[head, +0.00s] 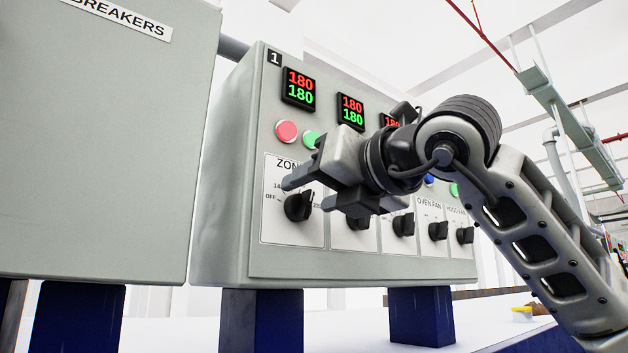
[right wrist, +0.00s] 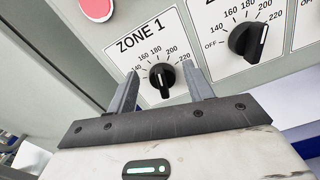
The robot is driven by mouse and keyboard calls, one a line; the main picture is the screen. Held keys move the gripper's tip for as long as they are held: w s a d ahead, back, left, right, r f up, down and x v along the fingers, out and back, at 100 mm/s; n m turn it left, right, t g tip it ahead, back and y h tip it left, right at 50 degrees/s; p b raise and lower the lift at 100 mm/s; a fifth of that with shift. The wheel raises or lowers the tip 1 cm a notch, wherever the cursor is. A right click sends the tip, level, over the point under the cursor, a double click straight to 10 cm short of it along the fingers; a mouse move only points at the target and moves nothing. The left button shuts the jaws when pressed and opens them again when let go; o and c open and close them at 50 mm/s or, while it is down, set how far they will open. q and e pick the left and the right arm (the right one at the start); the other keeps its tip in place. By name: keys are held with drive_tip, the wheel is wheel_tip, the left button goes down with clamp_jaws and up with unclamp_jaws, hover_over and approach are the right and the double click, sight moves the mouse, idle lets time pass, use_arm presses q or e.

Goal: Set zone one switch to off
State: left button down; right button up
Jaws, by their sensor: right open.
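The zone one switch is a black rotary knob (head: 299,206) on a white dial plate, low on the left of the grey control panel. In the right wrist view the knob (right wrist: 162,77) sits under the "ZONE 1" label. Its dial carries temperature marks; OFF shows at the left of the dial in the head view. I cannot read exactly where its pointer stands. My right gripper (head: 309,192) is open in front of this dial. In the right wrist view its two fingers (right wrist: 162,84) appear on either side of the knob, with nothing held. My left gripper is not in view.
A second, similar knob (right wrist: 246,41) stands close to the right. More knobs, such as the oven fan knob (head: 438,231), continue along the panel. A red button (head: 286,131) and green button (head: 311,139) sit above. A breaker cabinet (head: 95,150) stands at left.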

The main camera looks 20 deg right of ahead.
drive_tip(key=shift+w+a, duration=0.15)
drive_tip(key=shift+w, duration=0.25)
drive_tip(key=shift+c, duration=0.3)
drive_tip(key=c, duration=0.9)
